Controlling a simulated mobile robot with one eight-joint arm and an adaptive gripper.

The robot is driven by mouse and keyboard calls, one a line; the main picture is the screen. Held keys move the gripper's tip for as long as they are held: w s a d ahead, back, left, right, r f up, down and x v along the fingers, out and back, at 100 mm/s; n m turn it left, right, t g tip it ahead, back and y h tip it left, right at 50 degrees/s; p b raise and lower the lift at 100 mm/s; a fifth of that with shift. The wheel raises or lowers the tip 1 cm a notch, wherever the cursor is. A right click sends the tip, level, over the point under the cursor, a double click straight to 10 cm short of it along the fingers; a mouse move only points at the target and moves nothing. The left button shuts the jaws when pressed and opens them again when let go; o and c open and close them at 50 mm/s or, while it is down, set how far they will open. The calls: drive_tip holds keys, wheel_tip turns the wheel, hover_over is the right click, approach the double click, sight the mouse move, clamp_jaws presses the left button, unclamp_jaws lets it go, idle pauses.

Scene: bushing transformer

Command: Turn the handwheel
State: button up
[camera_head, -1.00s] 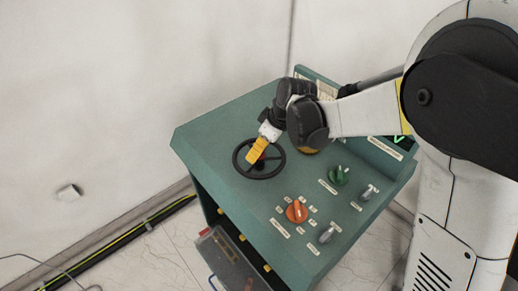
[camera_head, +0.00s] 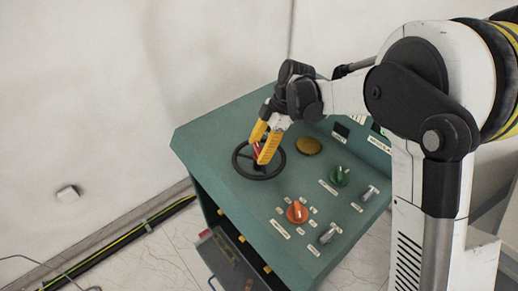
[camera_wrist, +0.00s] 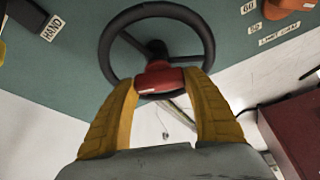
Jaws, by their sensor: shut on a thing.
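The handwheel (camera_head: 238,169) is a black ring with spokes and a dark hub, mounted on the teal top of a console. In the wrist view the handwheel (camera_wrist: 112,35) has a red piece (camera_wrist: 160,84) at the near side of its rim. My gripper (camera_head: 262,151) comes down on the wheel from above. Its two yellow fingers, also in the wrist view (camera_wrist: 165,80), are closed on either side of the red piece. A bit of red shows between the fingers in the head view. The fingers cover part of the wheel there.
The console (camera_head: 205,150) also carries an orange knob (camera_head: 297,212), a green knob (camera_head: 340,176), grey levers (camera_head: 329,234) and a round yellow disc (camera_head: 308,146). A white wall stands behind. A cable (camera_head: 120,229) runs along the floor at left.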

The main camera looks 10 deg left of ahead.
drive_tip(key=shift+n, duration=0.5)
drive_tip(key=o, duration=1.4)
drive_tip(key=shift+r, duration=0.1)
drive_tip(key=v, duration=1.2)
drive_tip(key=shift+w+a, duration=0.15)
drive_tip(key=shift+w, duration=0.05)
